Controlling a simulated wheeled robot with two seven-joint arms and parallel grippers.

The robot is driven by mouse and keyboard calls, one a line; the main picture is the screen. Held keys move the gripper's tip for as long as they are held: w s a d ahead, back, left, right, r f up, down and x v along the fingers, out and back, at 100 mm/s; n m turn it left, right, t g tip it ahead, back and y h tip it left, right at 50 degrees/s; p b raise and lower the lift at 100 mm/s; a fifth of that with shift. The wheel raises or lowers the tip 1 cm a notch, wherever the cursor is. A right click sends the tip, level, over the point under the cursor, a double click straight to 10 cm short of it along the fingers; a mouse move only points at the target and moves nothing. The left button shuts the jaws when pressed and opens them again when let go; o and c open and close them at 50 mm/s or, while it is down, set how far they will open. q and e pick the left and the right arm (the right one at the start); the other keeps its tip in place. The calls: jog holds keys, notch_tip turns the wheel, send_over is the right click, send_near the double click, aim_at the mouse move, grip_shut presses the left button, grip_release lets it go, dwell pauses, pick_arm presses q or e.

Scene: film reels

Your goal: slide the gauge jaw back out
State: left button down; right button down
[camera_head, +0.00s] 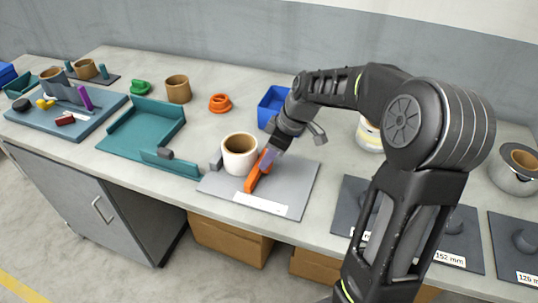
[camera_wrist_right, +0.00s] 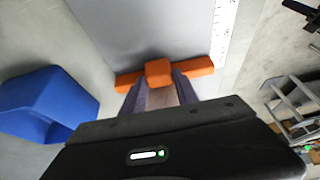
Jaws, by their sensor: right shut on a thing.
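The gauge jaw is an orange bar (camera_head: 256,174) on the grey gauge plate (camera_head: 297,184), with a white scale strip along the plate's front edge. A white reel with a brown core (camera_head: 240,155) stands on the plate, just left of the jaw. I cannot tell whether they touch. My right gripper (camera_head: 270,158) is at the jaw. In the right wrist view, its fingers (camera_wrist_right: 159,88) are shut on the orange knob (camera_wrist_right: 158,70) in the middle of the jaw. The reel is not seen there. My left gripper is not in view.
A blue bin (camera_head: 271,104) stands behind the plate and shows at the left in the wrist view (camera_wrist_right: 40,105). A teal tray (camera_head: 125,133) lies left of the plate. Dark labelled pads (camera_head: 458,255) lie to the right. My right arm hides part of the table.

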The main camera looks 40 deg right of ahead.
dwell(0.9)
jog(key=shift+s+d, duration=0.2)
jog(key=shift+s, duration=0.05)
jog(key=s+d+b, duration=0.1)
jog(key=s+d, duration=0.1)
jog(key=s+d+b, duration=0.1)
jog(key=s+b, duration=0.1)
jog(key=s, duration=0.1)
jog(key=s+d+b, duration=0.2)
jog(key=s, duration=0.1)
jog(key=shift+s+d, duration=0.1)
jog(key=shift+d, duration=0.25)
jog(key=c, duration=0.9)
grip_release()
jog(key=shift+s, duration=0.1)
